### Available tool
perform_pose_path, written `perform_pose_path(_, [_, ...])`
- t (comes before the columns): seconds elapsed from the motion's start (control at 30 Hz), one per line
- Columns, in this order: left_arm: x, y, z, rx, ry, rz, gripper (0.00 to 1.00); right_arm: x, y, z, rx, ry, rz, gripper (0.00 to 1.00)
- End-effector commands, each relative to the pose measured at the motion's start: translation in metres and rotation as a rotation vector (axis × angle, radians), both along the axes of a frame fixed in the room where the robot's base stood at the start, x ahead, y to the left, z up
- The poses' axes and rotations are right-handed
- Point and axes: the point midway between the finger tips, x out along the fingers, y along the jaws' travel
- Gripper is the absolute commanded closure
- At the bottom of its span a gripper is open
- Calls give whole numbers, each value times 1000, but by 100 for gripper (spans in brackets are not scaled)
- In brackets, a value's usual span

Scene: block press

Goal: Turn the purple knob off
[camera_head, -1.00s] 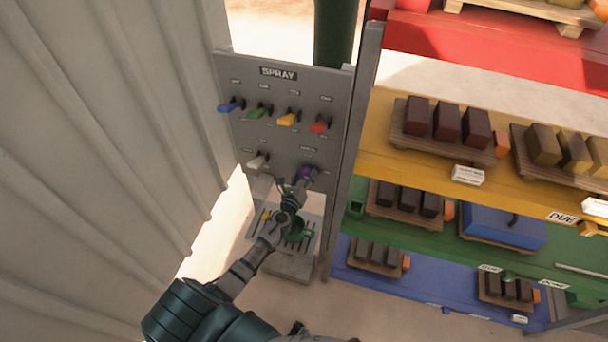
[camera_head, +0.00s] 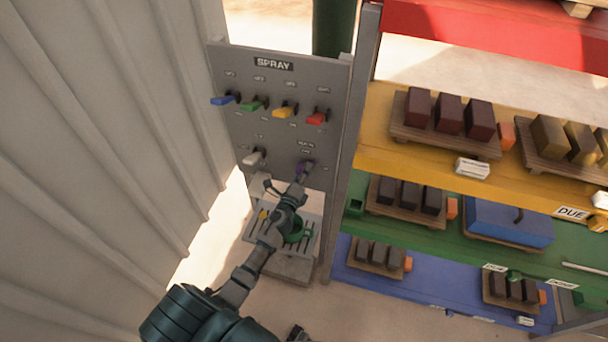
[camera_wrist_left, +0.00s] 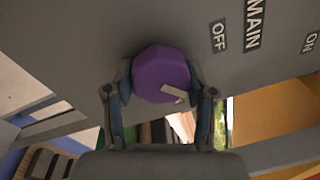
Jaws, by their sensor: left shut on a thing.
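The purple knob (camera_wrist_left: 161,73) sits on the grey spray panel (camera_head: 275,135), at its lower right. My left gripper (camera_wrist_left: 165,88) is shut on the knob, with one finger at each side of it in the left wrist view. In that view a pale pointer mark on the knob slants toward the lower right. The labels OFF (camera_wrist_left: 219,36) and MAIN (camera_wrist_left: 254,24) are to the right of the knob. In the head view my left gripper (camera_head: 300,180) reaches up to the knob (camera_head: 305,166) and hides part of it.
Blue (camera_head: 224,100), green (camera_head: 254,104), yellow (camera_head: 285,112) and red (camera_head: 316,118) handles are above on the panel, and a white one (camera_head: 254,157) is left of the knob. A corrugated wall (camera_head: 100,130) is left; shelves with blocks (camera_head: 480,190) are right.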

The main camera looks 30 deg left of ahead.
Motion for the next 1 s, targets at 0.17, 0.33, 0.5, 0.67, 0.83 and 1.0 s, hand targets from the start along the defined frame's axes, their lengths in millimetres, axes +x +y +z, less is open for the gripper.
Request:
perform_pose_path(0.17, [2, 4, 6, -160, -52, 8, 80, -1, 5, -8, 6, 1, -1, 100])
perform_pose_path(0.33, [2, 5, 7, -318, -90, 7, 80, -2, 6, -12, 7, 2, -1, 100])
perform_pose_path(0.5, [2, 5, 7, -472, -126, 6, 80, -2, 6, -14, 6, 3, 0, 100])
perform_pose_path(0.67, [2, 5, 7, -604, -157, 5, 80, -2, 4, -15, 5, 3, 0, 100])
perform_pose_path(0.83, [2, 5, 8, -721, -186, 5, 80, -2, 2, -15, 2, 4, 1, 100])
perform_pose_path(1.0, [2, 6, 8, -803, -205, 4, 80, -2, 0, -14, 0, 3, 2, 100])
